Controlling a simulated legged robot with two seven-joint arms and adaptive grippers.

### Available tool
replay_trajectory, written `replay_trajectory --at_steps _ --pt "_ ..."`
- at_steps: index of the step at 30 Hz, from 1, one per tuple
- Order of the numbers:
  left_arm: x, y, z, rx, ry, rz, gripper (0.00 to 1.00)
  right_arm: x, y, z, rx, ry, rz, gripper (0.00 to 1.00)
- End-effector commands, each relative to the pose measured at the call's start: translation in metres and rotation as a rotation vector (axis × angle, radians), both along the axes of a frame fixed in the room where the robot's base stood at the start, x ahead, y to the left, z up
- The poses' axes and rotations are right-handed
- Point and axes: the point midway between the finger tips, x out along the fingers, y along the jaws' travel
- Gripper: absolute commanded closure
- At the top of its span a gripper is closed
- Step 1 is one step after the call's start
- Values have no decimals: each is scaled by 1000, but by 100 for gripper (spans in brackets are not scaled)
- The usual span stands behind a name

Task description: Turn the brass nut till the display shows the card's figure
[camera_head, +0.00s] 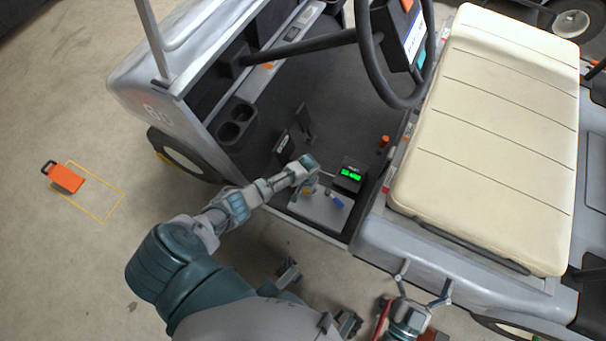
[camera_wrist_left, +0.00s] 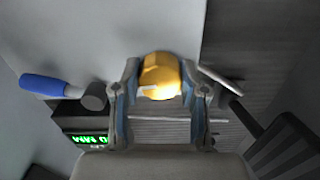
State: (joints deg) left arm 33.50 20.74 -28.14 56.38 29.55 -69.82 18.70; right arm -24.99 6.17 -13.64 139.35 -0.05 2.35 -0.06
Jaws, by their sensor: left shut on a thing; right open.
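The brass nut (camera_wrist_left: 160,76) is yellow and rounded, with a pale mark on its near side. My left gripper (camera_wrist_left: 160,92) is shut on it, one finger on each side. In the head view my left gripper (camera_head: 308,180) is over the grey plate on the cart floor and mostly hides the nut. The small black display (camera_head: 350,174) beside it shows green figures too small to read; in the left wrist view they (camera_wrist_left: 90,139) are cut off. A white card (camera_head: 413,38) hangs near the steering wheel, its writing unreadable. My right gripper (camera_head: 424,284) is open and empty outside the cart.
A blue-handled lever (camera_wrist_left: 45,85) stands close to the nut, with pedals (camera_head: 283,142) on the other side. The cream seat (camera_head: 485,140) and steering wheel (camera_head: 365,50) bound the footwell. An orange block (camera_head: 66,178) lies on the floor at left.

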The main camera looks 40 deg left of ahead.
Motion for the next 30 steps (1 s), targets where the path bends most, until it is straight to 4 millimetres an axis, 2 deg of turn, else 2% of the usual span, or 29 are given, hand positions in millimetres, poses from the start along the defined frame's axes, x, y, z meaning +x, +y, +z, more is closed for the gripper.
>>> replay_trajectory --at_steps 1,6,15,30 --pt "4 -1 6 -2 -9 43 92 1 -1 -2 -16 45 0 0" --pt "4 -1 5 -2 -8 193 92 2 -3 -26 -64 205 -2 0" --pt "4 0 3 -1 -8 391 92 -3 -8 -53 -115 384 -3 0" --pt "4 1 2 1 -9 498 92 -8 -11 -68 -141 477 -5 0"
